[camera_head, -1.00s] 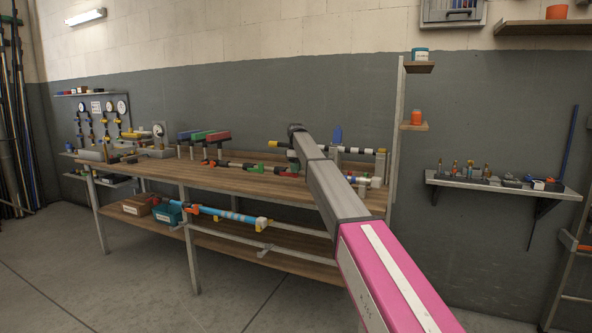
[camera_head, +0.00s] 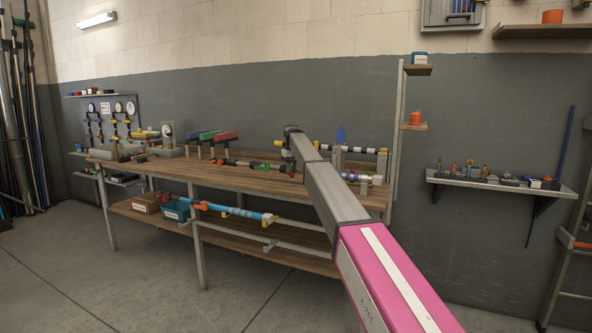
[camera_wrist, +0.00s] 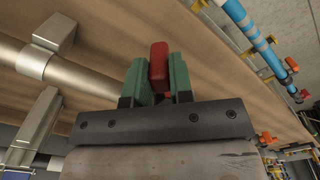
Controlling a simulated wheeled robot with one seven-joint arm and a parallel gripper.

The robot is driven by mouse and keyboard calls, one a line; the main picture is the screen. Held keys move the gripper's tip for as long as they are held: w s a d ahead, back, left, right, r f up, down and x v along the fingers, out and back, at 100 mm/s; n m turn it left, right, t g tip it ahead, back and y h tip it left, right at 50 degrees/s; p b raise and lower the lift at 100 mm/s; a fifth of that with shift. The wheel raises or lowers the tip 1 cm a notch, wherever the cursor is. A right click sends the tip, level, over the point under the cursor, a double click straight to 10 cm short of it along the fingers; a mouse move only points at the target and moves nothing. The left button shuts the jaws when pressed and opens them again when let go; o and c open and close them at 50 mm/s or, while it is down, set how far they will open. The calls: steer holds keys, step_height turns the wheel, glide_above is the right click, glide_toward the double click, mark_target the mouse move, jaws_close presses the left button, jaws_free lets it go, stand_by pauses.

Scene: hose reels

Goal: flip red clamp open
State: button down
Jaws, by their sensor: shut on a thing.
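In the wrist view, a red clamp part (camera_wrist: 158,62) stands upright between the two green fingers of my gripper (camera_wrist: 157,74). The fingers are close together on either side of it, and my gripper is shut on it. The clamp's lower part and what it is fixed to are hidden by the fingers and the dark gripper body. In the head view, my arm reaches over the wooden bench and hides the gripper tips and the clamp.
The bench (camera_head: 235,179) carries pipes and fittings, with red, green and blue-topped blocks (camera_head: 213,137) behind. In the wrist view, a thick metal pipe (camera_wrist: 90,85) runs close at left. Open floor lies in front.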

steer(key=a+m, duration=0.7)
steer(key=m, duration=0.3)
steer(key=shift+m, duration=0.3)
stand_by(0.4)
steer(key=c, duration=1.3)
jaws_free()
steer(key=shift+r, duration=0.15)
step_height(320, 180, up, 11)
steer(key=shift+f, duration=0.2)
steer(key=shift+s+a, duration=0.1)
